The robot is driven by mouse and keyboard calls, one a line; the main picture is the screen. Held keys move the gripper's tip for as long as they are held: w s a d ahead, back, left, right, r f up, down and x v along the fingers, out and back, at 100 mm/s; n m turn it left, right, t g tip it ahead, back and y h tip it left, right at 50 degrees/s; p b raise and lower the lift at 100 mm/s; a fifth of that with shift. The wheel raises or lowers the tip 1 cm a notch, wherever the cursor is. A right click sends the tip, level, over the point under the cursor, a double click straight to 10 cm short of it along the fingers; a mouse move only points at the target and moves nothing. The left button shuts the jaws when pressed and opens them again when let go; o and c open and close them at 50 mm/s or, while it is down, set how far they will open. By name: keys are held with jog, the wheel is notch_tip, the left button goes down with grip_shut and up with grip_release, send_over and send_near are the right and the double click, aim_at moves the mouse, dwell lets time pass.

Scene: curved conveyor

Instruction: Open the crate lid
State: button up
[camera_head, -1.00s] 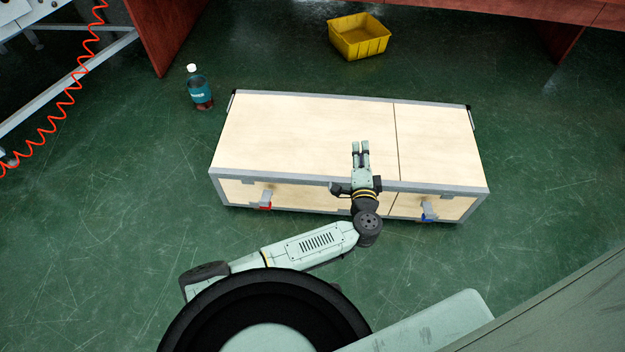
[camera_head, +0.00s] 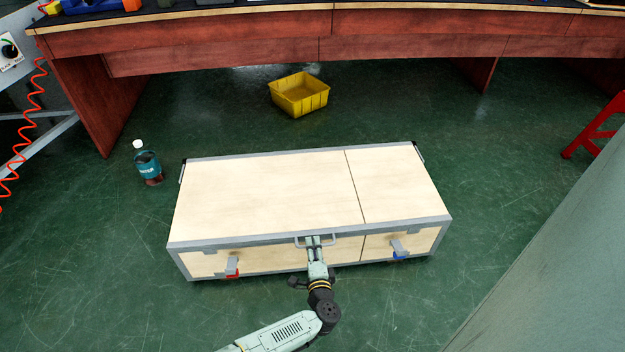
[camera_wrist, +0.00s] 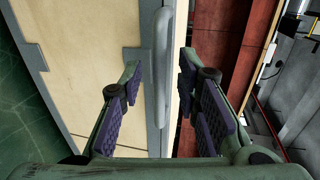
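The long crate, its lid (camera_head: 270,195) of pale wood edged in grey metal, lies shut on the floor in the head view. A grey bar handle (camera_head: 300,242) sits at the middle of its front edge. My gripper (camera_head: 313,243) is at this handle, reaching from the front. In the wrist view the handle (camera_wrist: 162,75) stands between the two spread fingers of my gripper (camera_wrist: 159,72), with a gap on both sides.
A bottle (camera_head: 147,163) stands on the floor left of the crate. A yellow bin (camera_head: 300,95) lies behind it, before a red workbench (camera_head: 220,48). A red stand (camera_head: 597,130) is at the far right. The floor around the crate is open.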

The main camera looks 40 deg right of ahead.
jog(key=shift+w+d+f, duration=0.15)
jog(key=shift+w+d, duration=0.25)
jog(key=shift+w, duration=0.2)
jog(key=shift+c, duration=0.4)
grip_shut()
